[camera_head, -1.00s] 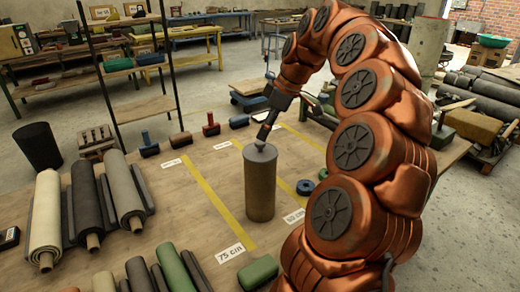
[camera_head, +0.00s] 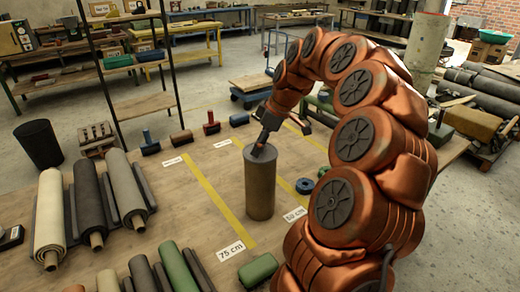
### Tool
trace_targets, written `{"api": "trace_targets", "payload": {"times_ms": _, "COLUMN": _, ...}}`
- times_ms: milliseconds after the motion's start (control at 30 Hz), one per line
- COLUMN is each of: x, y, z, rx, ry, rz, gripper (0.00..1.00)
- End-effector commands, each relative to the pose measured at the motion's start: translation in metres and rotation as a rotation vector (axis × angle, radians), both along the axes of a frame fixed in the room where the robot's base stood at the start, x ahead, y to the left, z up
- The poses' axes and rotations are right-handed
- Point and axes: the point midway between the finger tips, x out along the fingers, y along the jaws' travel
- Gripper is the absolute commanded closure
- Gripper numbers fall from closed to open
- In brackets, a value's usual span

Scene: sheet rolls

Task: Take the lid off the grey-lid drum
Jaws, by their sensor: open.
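The grey-lid drum (camera_head: 260,190) is a tall grey-brown cylinder standing upright on the wooden table, between yellow tape lines. Its grey lid (camera_head: 268,152) is on top, partly hidden by my gripper. My gripper (camera_head: 258,150) points down at the top of the drum, its tips at or just above the lid. It is open; whether it touches the lid I cannot tell.
Rolls of sheet (camera_head: 88,205) lie at the left of the table, with green and dark rolls (camera_head: 175,268) in front. A green block (camera_head: 258,270) lies near the drum. A blue ring (camera_head: 305,186) is right of it. Several small coloured tools (camera_head: 181,136) stand behind.

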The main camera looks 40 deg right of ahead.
Motion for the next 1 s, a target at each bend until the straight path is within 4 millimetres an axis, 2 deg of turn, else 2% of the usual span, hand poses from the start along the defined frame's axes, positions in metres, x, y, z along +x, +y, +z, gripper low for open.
{"api": "trace_targets", "payload": {"times_ms": 67, "x": -0.0001, "y": -0.0001, "z": 0.0, "rx": 0.0, "ry": 0.0, "rz": 0.0, "gripper": 0.43}}
{"api": "trace_targets", "payload": {"times_ms": 600, "x": -0.0003, "y": 0.0001, "z": -0.0004, "rx": 0.0, "ry": 0.001, "rz": 0.0, "gripper": 0.98}}
{"api": "trace_targets", "payload": {"times_ms": 1000, "x": 0.0004, "y": -0.0007, "z": 0.005, "rx": -0.001, "ry": -0.001, "rz": -0.001, "gripper": 0.99}}
